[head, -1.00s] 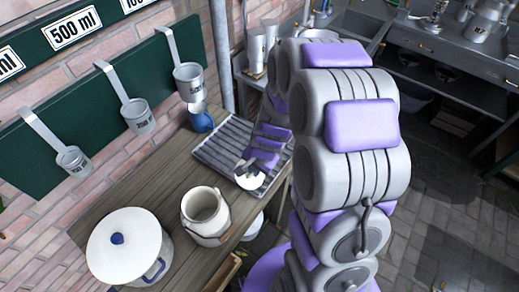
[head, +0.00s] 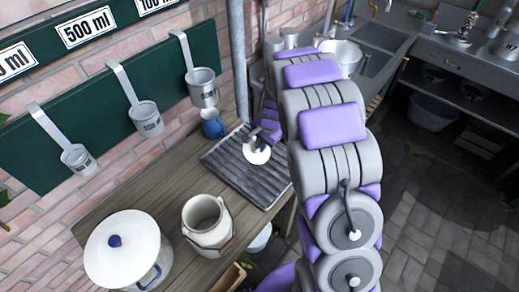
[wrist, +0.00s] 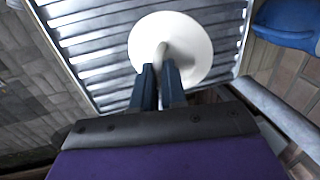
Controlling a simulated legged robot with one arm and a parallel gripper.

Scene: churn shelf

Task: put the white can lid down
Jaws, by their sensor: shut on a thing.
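The white can lid (head: 256,153) is a small round disc over the ribbed metal drain tray (head: 232,170). My gripper (head: 270,137) is shut on the lid. In the wrist view the two dark fingers (wrist: 161,88) pinch the handle at the middle of the lid (wrist: 190,40), with the tray's slats (wrist: 90,45) behind it. Whether the lid touches the tray or hangs above it, I cannot tell. An open cream can (head: 206,222) with no lid stands on the wooden bench, left of the tray.
A white pot (head: 125,255) with a blue-knobbed lid stands at the front left of the bench (head: 150,195). A blue jug (head: 213,125) stands behind the tray by the wall. Measuring cups (head: 145,118) hang from a green board. The tray's front part is bare.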

